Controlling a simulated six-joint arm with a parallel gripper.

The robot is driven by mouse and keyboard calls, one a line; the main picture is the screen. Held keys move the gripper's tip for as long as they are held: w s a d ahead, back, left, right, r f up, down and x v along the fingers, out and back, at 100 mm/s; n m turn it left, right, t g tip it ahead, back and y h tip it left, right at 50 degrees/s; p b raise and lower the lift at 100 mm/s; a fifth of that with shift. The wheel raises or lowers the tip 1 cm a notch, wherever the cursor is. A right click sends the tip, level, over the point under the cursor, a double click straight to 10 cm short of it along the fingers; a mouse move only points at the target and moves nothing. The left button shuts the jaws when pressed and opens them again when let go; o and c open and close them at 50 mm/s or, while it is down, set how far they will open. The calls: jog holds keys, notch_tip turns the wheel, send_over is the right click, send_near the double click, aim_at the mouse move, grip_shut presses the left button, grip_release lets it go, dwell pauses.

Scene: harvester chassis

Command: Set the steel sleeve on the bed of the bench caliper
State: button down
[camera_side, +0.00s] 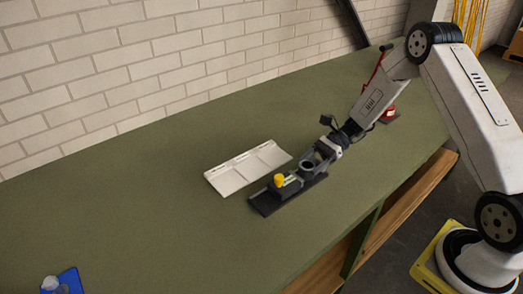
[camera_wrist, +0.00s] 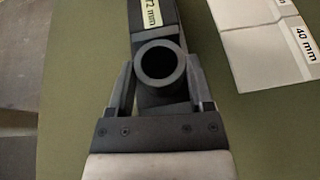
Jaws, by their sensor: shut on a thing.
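The steel sleeve is a short, dark grey, thick-walled ring and stands with its bore facing up in the wrist view (camera_wrist: 160,85). In the side view the sleeve (camera_side: 302,168) is over the right part of the bench caliper (camera_side: 265,206), a long dark base with a yellow knob (camera_side: 279,180). My gripper (camera_wrist: 160,68) is shut on the sleeve, one finger on each side. The caliper shows beneath it, with a readout of about 72 mm (camera_wrist: 158,16). I cannot tell whether the sleeve touches the bed. My gripper also shows in the side view (camera_side: 314,160).
A white sectioned tray (camera_side: 248,167) lies behind the caliper; one section carries a 40 mm label (camera_wrist: 308,42). A red item (camera_side: 389,112) stands behind my arm. A blue item (camera_side: 66,281) is at the near left.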

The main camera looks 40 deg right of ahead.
grip_release()
jog(key=shift+d, duration=0.1)
jog(key=shift+v, duration=3.85)
jog(key=shift+s+a+r, duration=0.1)
jog(key=shift+a, duration=0.25)
jog(key=s+a+n+g+h, duration=0.1)
jog(key=s+a+n+h, duration=0.2)
jog(key=s+a+r+n+g+h, duration=0.1)
jog(key=s+a+n+g+h, duration=0.1)
jog(key=s+a+n+h, duration=0.1)
jog(key=shift+a+r+n+h, duration=0.15)
jog(key=shift+n+h, duration=0.25)
jog(key=shift+n, duration=0.1)
jog(key=s+a+r+n+t+h, duration=0.3)
jog(key=s+n+h, duration=0.3)
jog(key=n, duration=0.6)
jog(key=shift+s+a+r+t+h, duration=0.35)
jog(key=shift+s+a+t, duration=0.25)
jog(key=shift+a, duration=0.1)
